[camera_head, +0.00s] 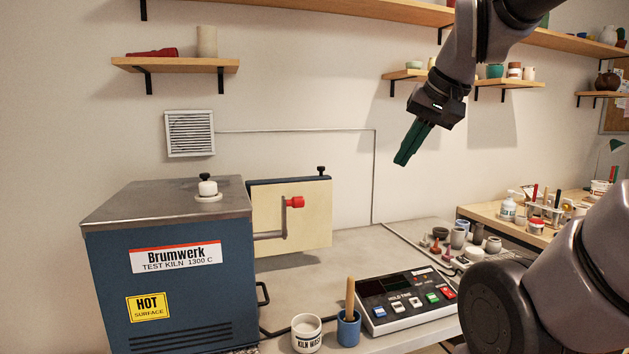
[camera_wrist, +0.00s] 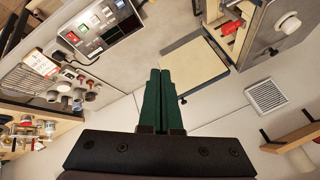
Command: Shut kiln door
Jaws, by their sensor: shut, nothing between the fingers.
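The kiln (camera_head: 165,270) is a blue box with a steel top at the left of the head view. Its door (camera_head: 310,225) stands open at the kiln's right, showing a cream inner face. A metal arm with a red knob (camera_head: 296,202) shows in front of that face. The open door (camera_wrist: 195,65) and part of the kiln (camera_wrist: 262,35) also show in the wrist view. My gripper (camera_head: 402,160) has green fingers and is shut and empty. It hangs in the air to the right of the door and higher, apart from it. Its fingers (camera_wrist: 160,72) point towards the door's edge in the wrist view.
A control box (camera_head: 405,298) with coloured buttons sits on the bench right of the kiln. A white mug (camera_head: 306,335) and a blue cup (camera_head: 348,330) holding a wooden stick stand in front. Small pots (camera_head: 458,238) stand farther right. Wall shelves (camera_head: 175,65) hang above.

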